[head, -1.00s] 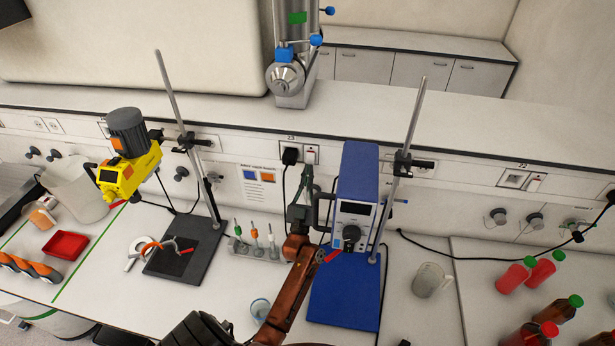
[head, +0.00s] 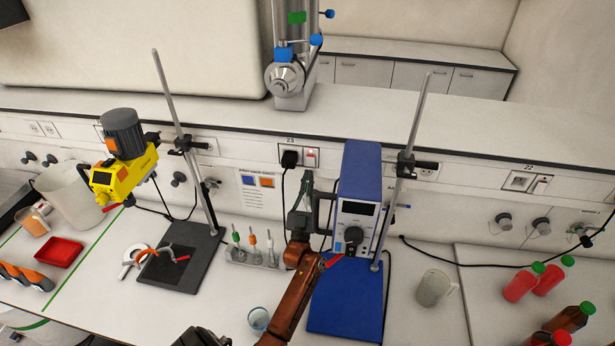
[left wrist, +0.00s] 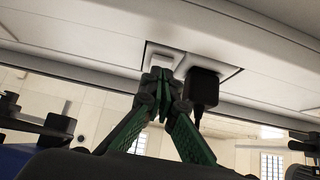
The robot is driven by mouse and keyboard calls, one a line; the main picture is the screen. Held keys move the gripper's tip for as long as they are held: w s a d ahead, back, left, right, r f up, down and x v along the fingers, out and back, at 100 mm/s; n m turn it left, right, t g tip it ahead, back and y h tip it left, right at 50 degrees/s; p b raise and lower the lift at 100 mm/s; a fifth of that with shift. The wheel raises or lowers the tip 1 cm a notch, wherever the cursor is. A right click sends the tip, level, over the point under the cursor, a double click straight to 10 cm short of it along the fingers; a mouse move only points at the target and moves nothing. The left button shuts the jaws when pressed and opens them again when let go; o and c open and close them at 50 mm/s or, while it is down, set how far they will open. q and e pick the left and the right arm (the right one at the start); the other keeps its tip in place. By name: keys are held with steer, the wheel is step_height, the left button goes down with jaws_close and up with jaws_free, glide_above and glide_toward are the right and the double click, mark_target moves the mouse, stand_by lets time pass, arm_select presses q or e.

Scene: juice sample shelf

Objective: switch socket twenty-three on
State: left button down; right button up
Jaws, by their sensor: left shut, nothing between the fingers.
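Socket twenty-three (head: 290,157) is in the wall panel at the back of the bench, under the label 23, with a black plug in it. Its white rocker switch (head: 311,159) is just right of the plug and shows a red mark. In the left wrist view the switch (left wrist: 163,55) is next to the black plug (left wrist: 203,88). My left gripper (head: 308,174) is shut and empty. Its fingertips (left wrist: 160,73) are just below the switch in the head view and overlap its edge in the wrist view; I cannot tell if they touch.
A blue instrument (head: 358,190) on a stand is close to the right of my left gripper. A yellow stirrer (head: 122,172) hangs on a stand to the left. A rack of pipettes (head: 254,257) stands in front. Socket 22 (head: 522,181) is further right.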

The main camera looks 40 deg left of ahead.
arm_select(q)
steer(key=b+v, duration=0.3)
steer(key=v, duration=0.9)
steer(key=shift+b, duration=0.35)
steer(key=shift+w+a+f, duration=0.1)
